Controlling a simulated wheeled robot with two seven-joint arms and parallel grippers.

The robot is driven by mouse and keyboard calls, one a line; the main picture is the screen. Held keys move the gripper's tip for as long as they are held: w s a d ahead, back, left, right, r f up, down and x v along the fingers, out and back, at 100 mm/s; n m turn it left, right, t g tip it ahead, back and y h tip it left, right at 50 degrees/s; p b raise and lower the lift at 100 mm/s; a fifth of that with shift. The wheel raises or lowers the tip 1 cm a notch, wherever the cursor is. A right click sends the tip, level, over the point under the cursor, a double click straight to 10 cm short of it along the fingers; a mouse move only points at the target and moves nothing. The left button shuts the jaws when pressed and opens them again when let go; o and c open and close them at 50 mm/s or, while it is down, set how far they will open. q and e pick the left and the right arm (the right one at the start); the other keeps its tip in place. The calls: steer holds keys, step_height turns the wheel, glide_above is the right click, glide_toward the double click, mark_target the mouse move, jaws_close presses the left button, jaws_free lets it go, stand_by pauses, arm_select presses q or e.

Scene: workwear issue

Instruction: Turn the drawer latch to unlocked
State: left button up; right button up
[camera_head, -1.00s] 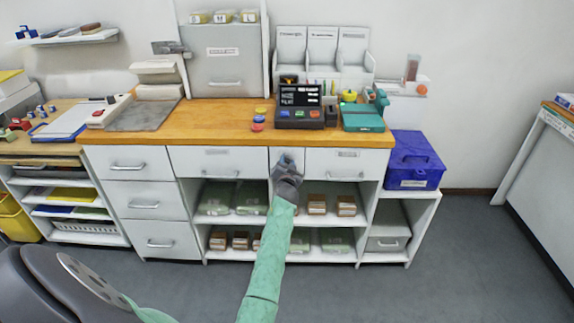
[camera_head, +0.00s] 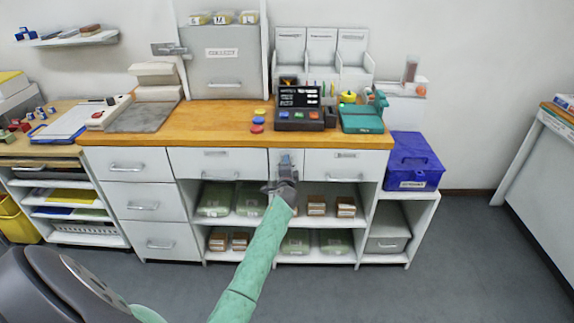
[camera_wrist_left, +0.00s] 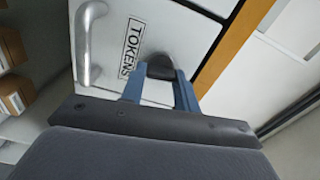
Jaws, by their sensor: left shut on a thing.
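The drawer latch is a dark rounded knob (camera_wrist_left: 160,67) on the front of a narrow white drawer (camera_wrist_left: 112,72) labelled TOKENS, seen in the left wrist view. My left gripper (camera_wrist_left: 162,76) has its two blue fingers on either side of the knob and is shut on it. In the head view my left gripper (camera_head: 287,158) is at the narrow drawer (camera_head: 299,157) under the counter and hides the latch. The drawer looks closed. Which way the latch is turned cannot be told. My right gripper is not in view.
The wooden counter edge (camera_head: 230,138) runs just above the drawer. A metal handle (camera_wrist_left: 88,40) is on the drawer front beside the label. Wider drawers flank it, with open shelves of packets and boxes below. A blue box (camera_head: 414,163) stands to the right.

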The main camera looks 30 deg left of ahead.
arm_select(q)
steer(key=shift+m, duration=0.7)
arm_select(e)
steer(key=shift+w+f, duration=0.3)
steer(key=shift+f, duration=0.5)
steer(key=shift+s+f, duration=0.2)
arm_select(q)
steer(key=o, duration=1)
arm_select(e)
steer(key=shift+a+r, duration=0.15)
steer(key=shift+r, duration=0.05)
